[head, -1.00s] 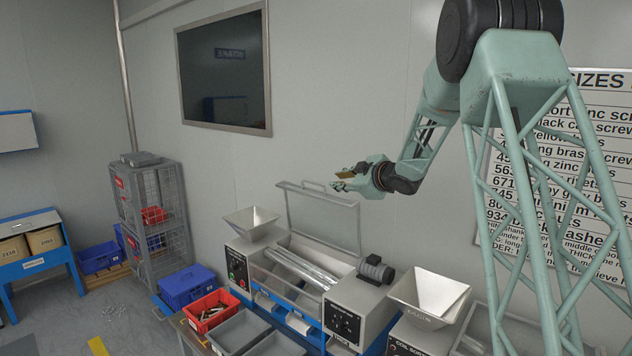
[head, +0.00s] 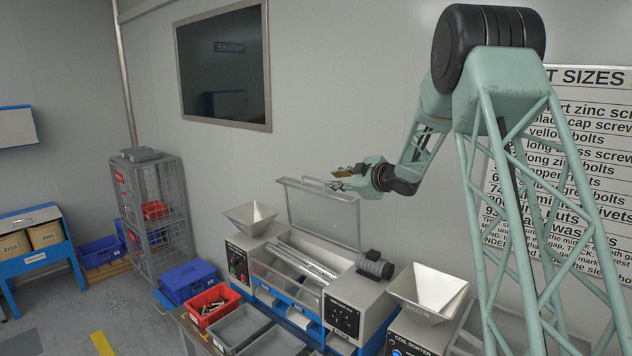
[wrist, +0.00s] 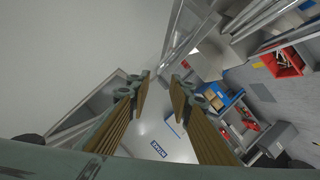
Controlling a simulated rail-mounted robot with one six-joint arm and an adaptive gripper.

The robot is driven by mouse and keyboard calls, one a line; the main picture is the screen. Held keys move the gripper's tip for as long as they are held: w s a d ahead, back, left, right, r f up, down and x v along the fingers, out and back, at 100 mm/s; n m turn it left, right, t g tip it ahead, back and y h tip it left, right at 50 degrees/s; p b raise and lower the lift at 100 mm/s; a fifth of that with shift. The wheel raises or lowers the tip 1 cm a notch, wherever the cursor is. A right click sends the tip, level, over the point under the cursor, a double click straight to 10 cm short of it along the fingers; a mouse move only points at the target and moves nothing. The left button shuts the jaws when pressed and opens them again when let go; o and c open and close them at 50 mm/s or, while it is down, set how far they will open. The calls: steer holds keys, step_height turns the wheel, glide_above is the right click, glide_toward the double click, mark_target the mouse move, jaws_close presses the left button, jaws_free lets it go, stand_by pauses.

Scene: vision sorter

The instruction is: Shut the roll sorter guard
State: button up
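The roll sorter guard (head: 325,217) is a clear panel in a thin grey frame. It stands raised, hinged along the back of the roll sorter (head: 340,316), with a handle on its top edge. The long silver rolls (head: 306,264) lie uncovered below it. My gripper (head: 338,176) is just above the guard's top edge, right of the handle; I cannot tell whether it touches. In the wrist view, my gripper (wrist: 161,86) has its two tan-padded fingers apart with nothing between them.
Metal hoppers stand left (head: 250,217) and right (head: 428,292) of the rolls. Red (head: 212,304) and grey bins (head: 240,326) stand in front. The wall is close behind the guard.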

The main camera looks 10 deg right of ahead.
mark_target(316, 179)
steer(key=shift+p+x, duration=0.95)
steer(key=shift+x, duration=5.65)
steer(key=shift+w, duration=0.1)
steer(key=shift+c, duration=0.7)
jaws_close()
